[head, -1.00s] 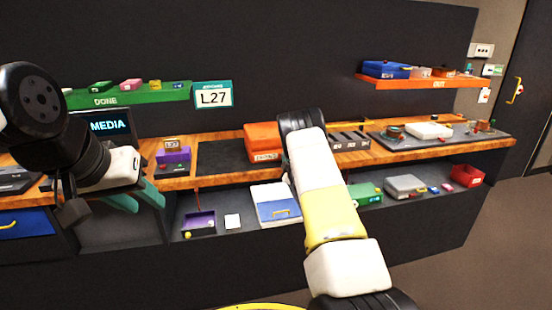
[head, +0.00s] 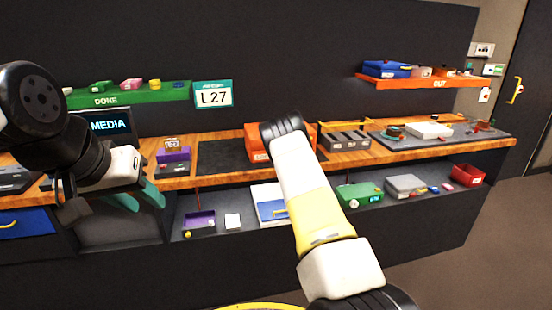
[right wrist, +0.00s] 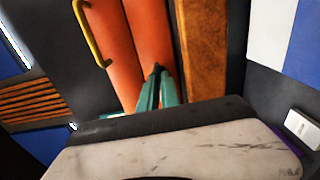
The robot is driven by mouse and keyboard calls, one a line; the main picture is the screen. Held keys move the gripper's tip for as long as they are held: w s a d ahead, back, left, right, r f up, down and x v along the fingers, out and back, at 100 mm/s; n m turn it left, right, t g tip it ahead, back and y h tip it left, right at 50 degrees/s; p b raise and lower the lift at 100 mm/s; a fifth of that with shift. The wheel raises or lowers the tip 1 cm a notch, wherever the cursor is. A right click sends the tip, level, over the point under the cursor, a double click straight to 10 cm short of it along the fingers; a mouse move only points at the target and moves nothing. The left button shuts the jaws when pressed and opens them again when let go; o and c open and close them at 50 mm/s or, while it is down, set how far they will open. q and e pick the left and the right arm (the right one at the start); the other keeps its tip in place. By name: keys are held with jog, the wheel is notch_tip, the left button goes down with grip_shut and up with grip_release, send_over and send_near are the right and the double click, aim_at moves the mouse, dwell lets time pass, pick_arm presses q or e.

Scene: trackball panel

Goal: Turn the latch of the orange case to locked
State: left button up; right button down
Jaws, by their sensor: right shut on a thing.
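The orange case (head: 257,152) stands on the wooden bench, largely hidden behind my right arm in the head view. In the right wrist view the orange case (right wrist: 150,35) fills the top middle, with a seam between its two halves and a yellow handle (right wrist: 92,35) on the left. My right gripper (right wrist: 160,85) has its teal fingers together at the case's front near the seam. They are shut on a small part there, apparently the latch, which the fingers mostly hide; its angle cannot be told. My left gripper (head: 138,198) hangs open and empty in front of the bench.
A dark mat (head: 222,160) lies left of the case, with a purple box (head: 173,156) beyond it. A grey slotted holder (head: 345,141) stands to the right. The lower shelf holds a blue-and-white box (head: 268,203) and a green case (head: 360,194).

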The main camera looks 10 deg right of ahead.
jog(key=shift+a, duration=0.1)
jog(key=c, duration=1.6)
grip_release()
jog(key=shift+s, duration=3.9)
